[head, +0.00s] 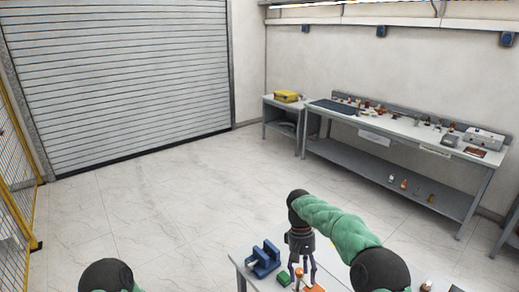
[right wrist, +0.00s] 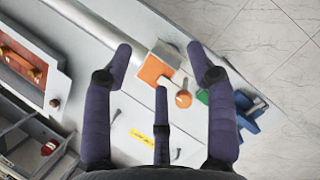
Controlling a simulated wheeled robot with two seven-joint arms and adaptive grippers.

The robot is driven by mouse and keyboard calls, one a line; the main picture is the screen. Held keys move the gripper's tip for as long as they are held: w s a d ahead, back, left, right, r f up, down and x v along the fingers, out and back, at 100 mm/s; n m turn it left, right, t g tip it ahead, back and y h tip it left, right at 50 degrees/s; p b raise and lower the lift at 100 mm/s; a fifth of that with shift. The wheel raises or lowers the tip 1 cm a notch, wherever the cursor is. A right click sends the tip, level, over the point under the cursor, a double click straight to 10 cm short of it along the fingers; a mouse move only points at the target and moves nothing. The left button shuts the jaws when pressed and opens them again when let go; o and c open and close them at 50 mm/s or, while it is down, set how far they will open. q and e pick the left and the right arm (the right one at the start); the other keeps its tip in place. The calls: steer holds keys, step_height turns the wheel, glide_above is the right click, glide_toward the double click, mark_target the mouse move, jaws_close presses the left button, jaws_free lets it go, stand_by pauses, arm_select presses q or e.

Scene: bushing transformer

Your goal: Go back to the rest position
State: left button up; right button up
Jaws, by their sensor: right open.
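My right gripper (head: 302,274) points down over the near table, at the bottom of the head view. In the right wrist view its dark fingers (right wrist: 160,64) are spread apart with nothing between them. Beyond the fingertips lie an orange block (right wrist: 154,70) with a pale plate and an orange round piece (right wrist: 183,99) on a white part. The orange block also shows in the head view (head: 315,288), just below the gripper. My left arm shows only as a dark and green link at the bottom left; its gripper is out of frame.
A blue vise (head: 263,258) and a green block (head: 284,279) sit on the near table (head: 243,262), left of the gripper. A long workbench (head: 400,128) with several small parts stands along the back wall. A roller shutter (head: 115,80) is at the left. The floor between is clear.

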steer(key=s+a+f+t+y+b, duration=0.1)
steer(key=s+f+b, duration=0.25)
steer(key=f, duration=0.75)
steer(key=s+a+f+y+b, duration=0.15)
steer(key=s+f, duration=0.25)
steer(key=f, duration=0.6)
steer(key=s+a+f+t+y+b, duration=0.1)
steer(key=s+f+b, duration=0.25)
steer(key=f, duration=0.75)
arm_select(q)
step_height(320, 180, down, 17)
steer(key=b, duration=0.8)
steer(key=shift+s+r, duration=0.2)
steer(key=shift+s, duration=0.25)
arm_select(e)
steer(key=s+f+m+t+y, duration=0.1)
steer(key=s+f+m+t, duration=0.2)
steer(key=s+f, duration=1.1)
steer(key=s+m, duration=0.1)
steer(key=s, duration=0.2)
steer(key=shift+s+a+m, duration=0.25)
steer(key=shift+s+m, duration=0.05)
steer(key=shift+s, duration=0.05)
